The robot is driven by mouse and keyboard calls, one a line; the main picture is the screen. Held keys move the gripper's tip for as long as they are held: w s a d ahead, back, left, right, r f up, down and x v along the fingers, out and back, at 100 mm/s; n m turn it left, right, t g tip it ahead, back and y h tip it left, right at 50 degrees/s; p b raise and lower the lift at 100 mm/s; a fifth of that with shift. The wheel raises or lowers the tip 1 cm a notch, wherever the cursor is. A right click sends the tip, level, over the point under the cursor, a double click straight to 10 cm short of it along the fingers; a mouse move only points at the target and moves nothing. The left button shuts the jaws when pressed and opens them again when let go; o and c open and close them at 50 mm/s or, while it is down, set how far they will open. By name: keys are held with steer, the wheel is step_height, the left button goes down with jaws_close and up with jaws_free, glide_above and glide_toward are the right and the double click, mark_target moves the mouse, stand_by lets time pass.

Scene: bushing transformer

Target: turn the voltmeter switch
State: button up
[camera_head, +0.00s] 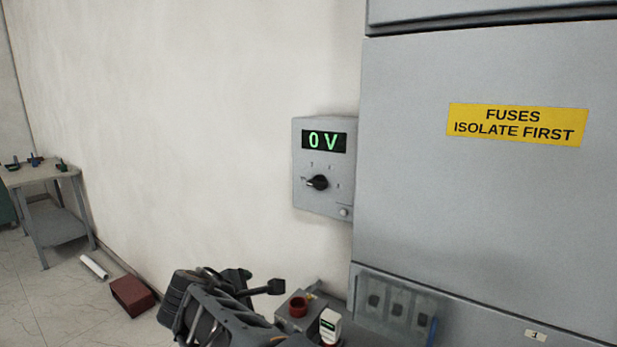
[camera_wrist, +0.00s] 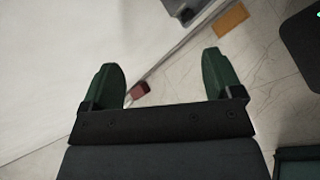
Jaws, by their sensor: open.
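The voltmeter (camera_head: 324,167) is a grey box on the wall with a green "0 V" display (camera_head: 323,140). Its black switch knob (camera_head: 317,182) sits below the display, with its pointer toward the left. My gripper shows in the wrist view (camera_wrist: 163,85) with two green fingers spread apart and nothing between them. In the head view my arm's end is low in the middle, below and left of the voltmeter and apart from it. The wrist view does not show the knob.
A grey cabinet (camera_head: 480,200) with a yellow "FUSES ISOLATE FIRST" label (camera_head: 516,124) stands right of the voltmeter. A box with a red round part (camera_head: 298,306) is below it. A red block (camera_head: 132,296) and a white tube (camera_head: 94,266) lie on the floor; a table (camera_head: 40,176) stands far left.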

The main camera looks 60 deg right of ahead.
mark_target(315, 186)
steer(key=d+r+n+g+h+p, duration=0.1)
steer(key=d+r+n+h, duration=0.35)
steer(key=r, duration=0.35)
steer(key=d+r+n+g+h+p, duration=0.1)
steer(key=d+r+n+h+p, duration=0.2)
steer(key=d+r, duration=0.45)
steer(key=shift+n+h, duration=0.35)
steer(key=d, duration=0.3)
steer(key=d+r+p, duration=0.1)
steer(key=d, duration=0.3)
steer(key=d+r, duration=0.1)
steer(key=d, duration=0.3)
steer(key=shift+s+p, duration=0.35)
steer(key=shift+s, duration=0.05)
steer(key=shift+d+f, duration=0.1)
steer(key=shift+d, duration=0.75)
steer(key=c, duration=0.9)
